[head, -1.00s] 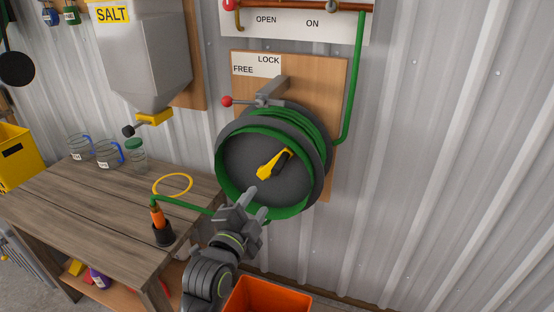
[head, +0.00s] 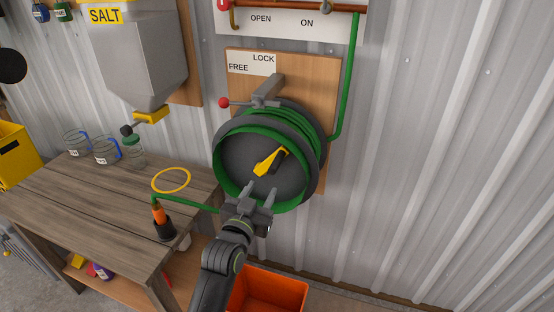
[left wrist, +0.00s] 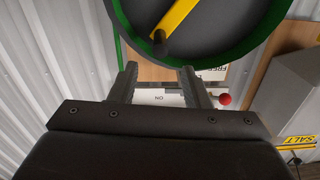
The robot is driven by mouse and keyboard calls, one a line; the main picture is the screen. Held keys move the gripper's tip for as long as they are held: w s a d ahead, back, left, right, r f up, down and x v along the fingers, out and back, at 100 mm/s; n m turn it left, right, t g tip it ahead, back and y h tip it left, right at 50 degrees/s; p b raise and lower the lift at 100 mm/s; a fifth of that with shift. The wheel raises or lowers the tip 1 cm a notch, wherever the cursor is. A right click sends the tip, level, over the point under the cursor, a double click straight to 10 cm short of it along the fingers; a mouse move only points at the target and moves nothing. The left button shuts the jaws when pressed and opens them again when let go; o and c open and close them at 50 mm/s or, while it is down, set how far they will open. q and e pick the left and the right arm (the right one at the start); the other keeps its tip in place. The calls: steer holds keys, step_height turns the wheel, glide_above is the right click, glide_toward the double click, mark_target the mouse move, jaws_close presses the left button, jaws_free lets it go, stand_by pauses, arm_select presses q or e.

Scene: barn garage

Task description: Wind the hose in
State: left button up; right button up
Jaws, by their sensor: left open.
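The hose reel (head: 238,165) is a dark drum on a wooden wall board, with green hose (head: 306,132) wound on it. A yellow crank (head: 266,163) with a black grip (head: 280,161) sits on its face; the crank also shows in the left wrist view (left wrist: 178,16). A lever with a red knob (head: 224,103) points left above the reel, by the LOCK and FREE label (head: 252,63). My left gripper (head: 260,194) is open and empty, in front of the reel's lower face and below the crank. The hose's orange nozzle (head: 158,214) stands in a black holder (head: 164,229) on the bench. My right gripper is out of view.
The wooden bench (head: 90,205) holds glass jugs (head: 106,151), a green-lidded jar (head: 133,152) and a yellow ring (head: 171,180). A salt hopper (head: 140,60) hangs above. An orange bin (head: 275,287) is below the reel. The wall at right is clear.

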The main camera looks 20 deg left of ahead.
mark_target(277, 162)
arm_select(q)
steer(key=w+p, duration=0.2)
steer(key=w, duration=1.1)
steer(key=shift+d, duration=0.2)
jaws_close()
